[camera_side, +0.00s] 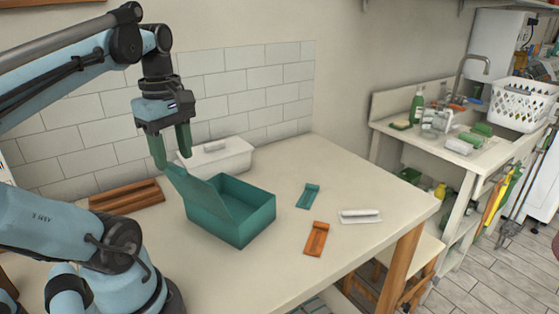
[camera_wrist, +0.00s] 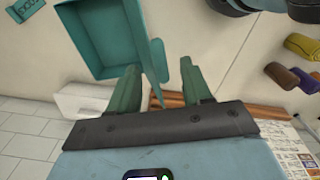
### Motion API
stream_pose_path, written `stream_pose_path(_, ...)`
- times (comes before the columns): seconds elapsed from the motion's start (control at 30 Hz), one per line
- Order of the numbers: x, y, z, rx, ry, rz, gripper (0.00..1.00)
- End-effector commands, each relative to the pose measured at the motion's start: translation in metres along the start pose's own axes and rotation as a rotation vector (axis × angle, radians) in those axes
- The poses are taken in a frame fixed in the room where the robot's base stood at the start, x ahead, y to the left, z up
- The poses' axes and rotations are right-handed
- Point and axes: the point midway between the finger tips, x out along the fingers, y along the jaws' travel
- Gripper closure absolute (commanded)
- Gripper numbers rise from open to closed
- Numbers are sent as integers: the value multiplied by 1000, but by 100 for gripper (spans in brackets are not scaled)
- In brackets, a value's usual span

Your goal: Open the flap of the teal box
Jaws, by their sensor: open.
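The teal box (camera_side: 258,218) stands on the table, and its inside is visible. Its flap (camera_side: 200,190) is raised and leans outward to the left, with its upper end close to my fingers. In the wrist view the box (camera_wrist: 88,62) is at the upper left. The flap (camera_wrist: 147,52) shows there nearly edge-on, reaching down into the gap between my fingers. My gripper (camera_side: 173,160) points down above the box's left side. In the wrist view my gripper (camera_wrist: 158,72) is open, with a finger on each side of the flap. I cannot tell whether either finger touches it.
A white lidded box (camera_side: 232,157) stands behind the teal box. A brown wooden rack (camera_side: 125,195) lies to the left. A small teal piece (camera_side: 308,196), an orange piece (camera_side: 317,239) and a white piece (camera_side: 360,216) lie to the right. The table's front right is clear.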

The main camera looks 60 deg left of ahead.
Motion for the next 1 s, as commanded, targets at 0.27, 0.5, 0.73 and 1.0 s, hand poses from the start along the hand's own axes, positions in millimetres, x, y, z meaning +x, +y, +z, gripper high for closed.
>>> stream_pose_path(0.27,-24,0,0,0,0,0,51)
stream_pose_path(0.5,-50,0,0,0,0,0,51)
stream_pose_path(0.73,-75,0,0,0,0,0,51)
stream_pose_path(1.0,-90,0,0,0,0,0,51)
